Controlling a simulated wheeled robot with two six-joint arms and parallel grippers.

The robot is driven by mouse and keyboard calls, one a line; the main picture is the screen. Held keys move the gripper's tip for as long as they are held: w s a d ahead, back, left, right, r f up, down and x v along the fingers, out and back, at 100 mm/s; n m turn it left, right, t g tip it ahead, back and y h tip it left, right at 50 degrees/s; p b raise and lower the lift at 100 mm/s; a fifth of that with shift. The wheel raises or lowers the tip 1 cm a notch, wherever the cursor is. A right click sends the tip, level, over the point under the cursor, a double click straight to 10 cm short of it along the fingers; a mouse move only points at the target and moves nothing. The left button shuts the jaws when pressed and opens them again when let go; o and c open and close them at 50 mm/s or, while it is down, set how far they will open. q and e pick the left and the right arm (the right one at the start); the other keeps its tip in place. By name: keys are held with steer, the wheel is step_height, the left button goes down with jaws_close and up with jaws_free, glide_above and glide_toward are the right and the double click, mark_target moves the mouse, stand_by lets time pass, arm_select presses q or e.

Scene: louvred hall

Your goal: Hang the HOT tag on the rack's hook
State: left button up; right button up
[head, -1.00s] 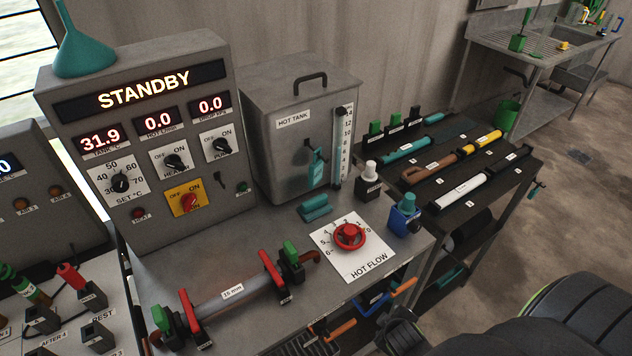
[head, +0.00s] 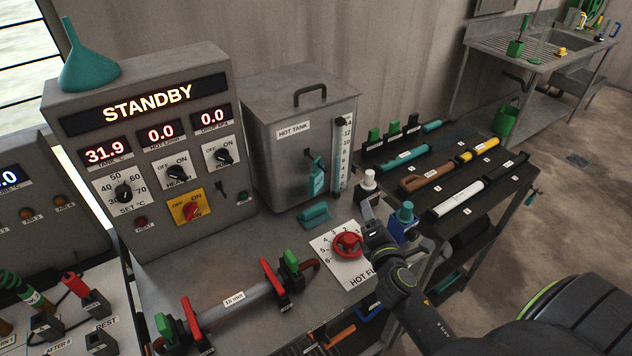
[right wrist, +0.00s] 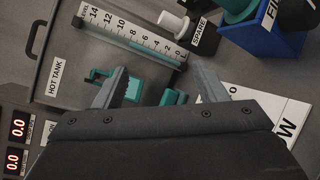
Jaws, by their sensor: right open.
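I cannot make out a tag lettered HOT. A teal piece (head: 318,180) is at the front of the HOT TANK, by a dark bracket; it also shows in the right wrist view (right wrist: 132,90). The dark rack (head: 490,205) with labelled bars stands at the right. A small fitting (head: 536,189) sticks out at its right edge; I cannot tell if it is the hook. My right gripper (head: 388,222) is open above the bench's right side, near the red knob. In the right wrist view its jaws (right wrist: 160,75) are apart and empty, facing the tank. My left gripper is not in view.
The HOT TANK (head: 282,160) stands beside the STANDBY panel (head: 150,150). A white-capped bottle (head: 368,184), a blue holder (head: 403,226), a teal block (head: 314,216) and the red knob (head: 347,244) crowd the bench. A clamped pipe (head: 235,299) lies in front.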

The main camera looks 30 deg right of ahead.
steer(key=w+a+r+n+t+y, duration=0.2)
steer(key=w+n, duration=0.1)
steer(key=n, duration=0.2)
steer(key=n+y, duration=0.5)
steer(key=n, duration=0.6)
glide_toward(318, 184)
steer(key=shift+t, duration=0.4)
steer(key=shift+w+a+f+b, duration=0.15)
steer(key=shift+w+b, duration=0.1)
steer(key=shift+w, duration=2.4)
steer(key=shift+w+d+f+b, duration=0.15)
steer(key=shift+w+b, duration=0.1)
steer(key=shift+w, duration=2.4)
steer(key=shift+a, duration=0.1)
steer(key=shift+c, duration=0.2)
jaws_close()
